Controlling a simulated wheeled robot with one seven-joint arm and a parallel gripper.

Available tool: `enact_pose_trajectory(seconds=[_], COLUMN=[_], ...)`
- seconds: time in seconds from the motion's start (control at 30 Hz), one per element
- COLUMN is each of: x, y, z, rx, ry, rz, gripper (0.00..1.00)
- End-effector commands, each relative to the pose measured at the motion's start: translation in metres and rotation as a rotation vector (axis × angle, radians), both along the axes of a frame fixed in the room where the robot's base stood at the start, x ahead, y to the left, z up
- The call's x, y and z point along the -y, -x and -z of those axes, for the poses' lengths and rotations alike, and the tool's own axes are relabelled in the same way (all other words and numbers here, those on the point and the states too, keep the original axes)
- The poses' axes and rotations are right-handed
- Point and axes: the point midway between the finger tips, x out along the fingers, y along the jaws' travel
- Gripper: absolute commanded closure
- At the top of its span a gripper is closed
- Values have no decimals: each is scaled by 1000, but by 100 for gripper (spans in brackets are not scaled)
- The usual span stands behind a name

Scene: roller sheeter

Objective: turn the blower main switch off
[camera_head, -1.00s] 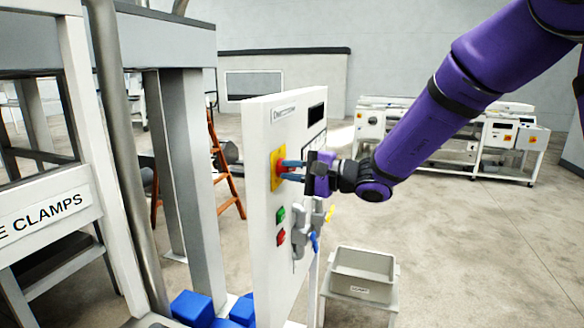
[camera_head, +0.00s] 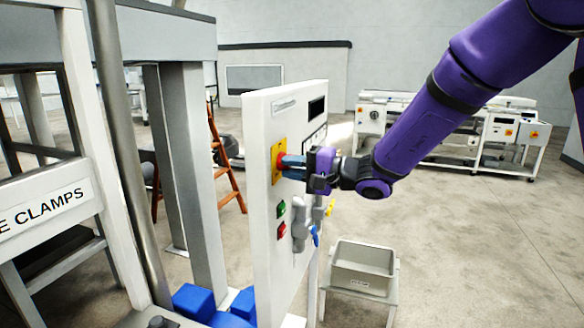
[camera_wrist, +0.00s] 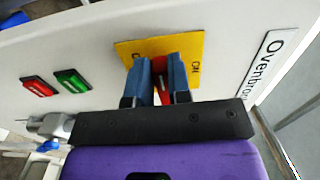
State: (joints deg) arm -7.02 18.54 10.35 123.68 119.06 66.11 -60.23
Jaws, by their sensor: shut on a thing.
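The main switch is a red handle on a yellow plate (camera_head: 277,163) near the top of a white panel (camera_head: 262,240). In the wrist view the yellow plate (camera_wrist: 190,44) carries the mark "ON" at its right and a partly hidden mark at its left. The red handle (camera_wrist: 160,66) sits between the blue fingers of my gripper (camera_wrist: 161,75). My gripper (camera_head: 285,166) is shut on this handle, close to the panel face. The fingers hide part of the handle.
Green (camera_head: 281,209) and red (camera_head: 281,230) buttons sit below the switch. Grey valves with blue and yellow handles (camera_head: 303,225) stick out beside them. A grey bin (camera_head: 363,268) stands low at right. A grey frame stands at left. Open floor lies at right.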

Motion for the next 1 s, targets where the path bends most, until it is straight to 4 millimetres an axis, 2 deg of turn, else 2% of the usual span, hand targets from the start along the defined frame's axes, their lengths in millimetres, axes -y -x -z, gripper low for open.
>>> enact_pose_trajectory(seconds=[0.07, 0.1, 0.17, 0.2, 0.57, 0.67, 1.0], x=[0, 0, 0, 0, 7, 19, 77], y=[1, 1, 0, 0, 2, 6, 28], z=[2, 2, 2, 1, 1, 1, 1], rx=[-2, -2, -2, -2, -2, -1, -3], ry=[3, 3, 2, 2, 2, 1, 1], rz=[-1, -1, -1, -1, 1, 3, 3], gripper=[100, 73, 59, 56, 56, 56, 56])
